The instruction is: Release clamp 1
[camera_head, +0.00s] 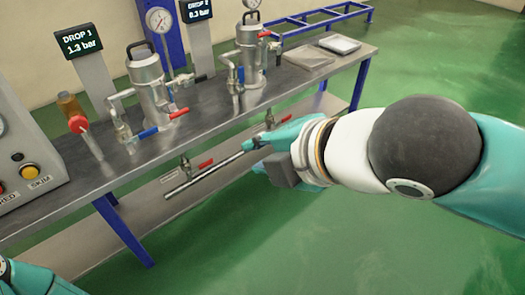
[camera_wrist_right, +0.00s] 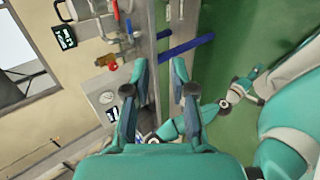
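Vessel 1 (camera_head: 150,80), a grey metal pot with a lid and a dark handle on top (camera_head: 138,48), stands upright on the bench by the "DROP 1" display (camera_head: 78,41), which reads 1.3 bar. Which part is clamp 1 is too small to tell. A blue lever (camera_head: 148,133) and a red lever (camera_head: 179,113) sit on the pipework by this vessel. My right gripper (camera_head: 262,143) is beyond the bench's front edge, apart from vessel 1; in the right wrist view its fingers (camera_wrist_right: 160,72) are open with nothing between them. My left gripper does not show.
A second vessel (camera_head: 251,55) and the "DROP 2" display (camera_head: 196,9), at 0.3 bar, stand farther right. A control box (camera_head: 22,150) and an amber-bowled unit (camera_head: 70,106) are left. Green floor in front is clear.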

